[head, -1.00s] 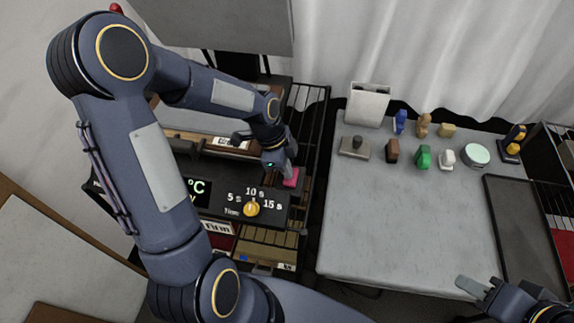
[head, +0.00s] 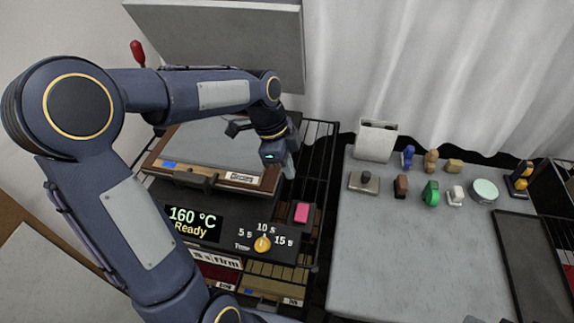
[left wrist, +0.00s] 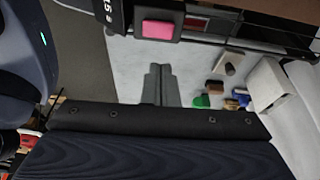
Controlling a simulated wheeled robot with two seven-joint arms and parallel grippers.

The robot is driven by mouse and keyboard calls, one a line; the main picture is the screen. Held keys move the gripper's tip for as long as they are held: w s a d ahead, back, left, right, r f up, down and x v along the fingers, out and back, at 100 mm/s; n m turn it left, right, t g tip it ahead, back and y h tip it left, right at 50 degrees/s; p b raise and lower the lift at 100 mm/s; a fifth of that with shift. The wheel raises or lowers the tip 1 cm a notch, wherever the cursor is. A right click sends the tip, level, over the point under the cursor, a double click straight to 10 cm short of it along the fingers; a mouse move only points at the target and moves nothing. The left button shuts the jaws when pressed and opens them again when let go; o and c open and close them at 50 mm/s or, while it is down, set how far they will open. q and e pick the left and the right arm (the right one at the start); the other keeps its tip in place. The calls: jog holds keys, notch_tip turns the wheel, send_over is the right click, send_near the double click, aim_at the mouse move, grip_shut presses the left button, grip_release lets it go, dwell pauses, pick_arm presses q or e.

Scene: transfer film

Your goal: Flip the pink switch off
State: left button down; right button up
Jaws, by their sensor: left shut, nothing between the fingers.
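The pink switch (head: 302,213) sits in a dark housing at the right end of the machine's black front panel, and it shows at the top of the left wrist view (left wrist: 158,29). Whether it is tilted on or off is too small to tell. My left gripper (head: 290,171) is shut and empty, above and behind the switch, apart from it. Its closed fingers (left wrist: 161,84) show in the left wrist view.
The machine's display (head: 191,222) reads 160 °C Ready, beside a yellow time dial (head: 262,244). A framed panel (head: 249,180) lies behind. A grey table (head: 410,265) to the right holds several stamps and a round tin (head: 485,190). A dark wire rack (head: 318,160) stands between.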

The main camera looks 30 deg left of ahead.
aim_at(302, 207)
pick_arm(q)
jog(key=shift+r, duration=0.35)
jog(key=d+m+y+b, duration=0.1)
jog(key=m+b, duration=0.2)
jog(key=m, duration=0.3)
jog(key=w+d+m+y+b, duration=0.1)
jog(key=m+b, duration=0.2)
jog(key=m, duration=0.3)
jog(key=d+m+y+b, duration=0.1)
jog(key=m+b, duration=0.2)
jog(key=m, duration=0.3)
jog(key=shift+w+d+r, duration=0.2)
jog(key=shift+w+d, duration=0.05)
jog(key=shift+d, duration=0.1)
jog(key=shift+f, duration=0.1)
notch_tip(302, 207, down, 14)
jog(key=shift+r+b, duration=0.1)
jog(key=shift+b, duration=0.35)
